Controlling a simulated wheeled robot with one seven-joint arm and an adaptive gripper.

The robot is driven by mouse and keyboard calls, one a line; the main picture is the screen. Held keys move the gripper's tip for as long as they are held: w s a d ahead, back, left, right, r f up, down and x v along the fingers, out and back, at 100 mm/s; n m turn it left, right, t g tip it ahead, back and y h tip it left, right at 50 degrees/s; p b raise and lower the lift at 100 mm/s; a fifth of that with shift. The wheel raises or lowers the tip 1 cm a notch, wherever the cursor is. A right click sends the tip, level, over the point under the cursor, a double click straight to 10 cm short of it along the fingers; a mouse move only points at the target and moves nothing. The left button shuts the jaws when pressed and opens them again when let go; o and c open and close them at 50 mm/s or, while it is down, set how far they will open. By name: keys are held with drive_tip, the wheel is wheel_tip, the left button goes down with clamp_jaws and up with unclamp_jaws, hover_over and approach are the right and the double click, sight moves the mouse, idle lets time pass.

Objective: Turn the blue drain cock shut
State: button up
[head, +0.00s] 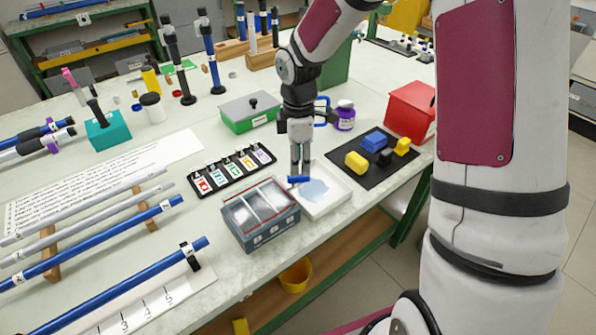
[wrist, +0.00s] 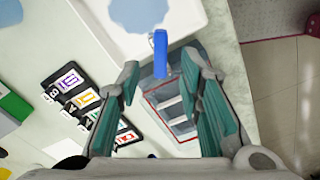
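The blue drain cock (head: 298,179) shows as a short blue bar between the grey compartment box and the white tray in the head view. In the wrist view the blue drain cock (wrist: 160,56) runs nearly up and down the picture. My gripper (head: 301,171) points down just above it. In the wrist view my gripper (wrist: 161,63) is open, with one finger on each side of the blue bar and gaps between. I cannot tell how deep the fingertips reach around it. The cock's body is hidden below the bar.
The white tray (head: 328,204) holds a pale blue puddle. The grey box (head: 258,233) with several compartments stands close on the left. A black mat (head: 352,184) with coloured blocks lies right. A yellow bucket (head: 296,275) sits below the table edge. A label rack (head: 225,186) lies left.

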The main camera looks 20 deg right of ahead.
sight(298, 179)
drive_tip(key=shift+f, duration=2.25)
clamp_jaws()
